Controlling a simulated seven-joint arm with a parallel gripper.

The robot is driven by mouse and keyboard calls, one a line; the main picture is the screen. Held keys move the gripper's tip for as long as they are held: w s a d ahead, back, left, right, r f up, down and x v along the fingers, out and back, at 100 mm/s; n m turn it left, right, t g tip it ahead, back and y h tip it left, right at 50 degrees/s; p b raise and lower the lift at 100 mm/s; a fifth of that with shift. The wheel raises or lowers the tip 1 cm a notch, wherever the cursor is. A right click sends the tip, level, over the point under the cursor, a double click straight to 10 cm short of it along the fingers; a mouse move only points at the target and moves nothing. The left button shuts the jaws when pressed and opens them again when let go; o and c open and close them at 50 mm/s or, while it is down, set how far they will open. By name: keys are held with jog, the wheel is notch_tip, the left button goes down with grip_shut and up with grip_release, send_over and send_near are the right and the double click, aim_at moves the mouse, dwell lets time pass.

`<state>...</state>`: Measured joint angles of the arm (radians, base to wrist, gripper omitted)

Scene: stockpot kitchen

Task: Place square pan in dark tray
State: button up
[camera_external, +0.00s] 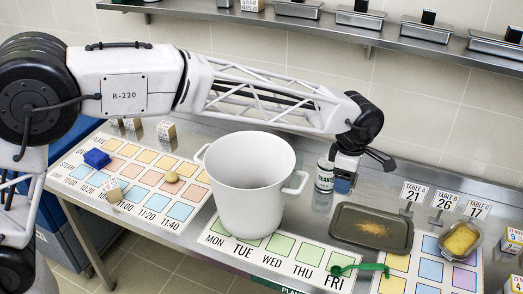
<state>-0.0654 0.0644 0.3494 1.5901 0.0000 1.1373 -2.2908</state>
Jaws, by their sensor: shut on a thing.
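The dark tray (345,231) lies on the counter right of centre, with brown crumbs in its middle. My gripper (343,180) is behind the tray's left end, beside a white-labelled jar (324,178). It points down and is shut on a small blue thing (342,186), mostly hidden by the fingers; I cannot tell what it is. A squarish pan with yellow food (461,241) stands at the right, apart from my gripper and the tray. Several metal pans (360,19) sit on the wall shelf.
A big white pot (250,190) stands at centre, left of my gripper. A green spoon (360,268) lies in front of the tray. Number cards (412,193) stand behind it.

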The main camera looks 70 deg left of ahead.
notch_tip(320, 180, down, 19)
dwell(0.4)
send_over(372, 229)
jog(key=shift+w+a+f, duration=0.1)
jog(key=shift+f, duration=0.6)
dwell(0.4)
jog(key=shift+f, duration=1.75)
jog(key=shift+f, duration=0.1)
jog(key=o, duration=1)
jog(key=shift+o, duration=0.2)
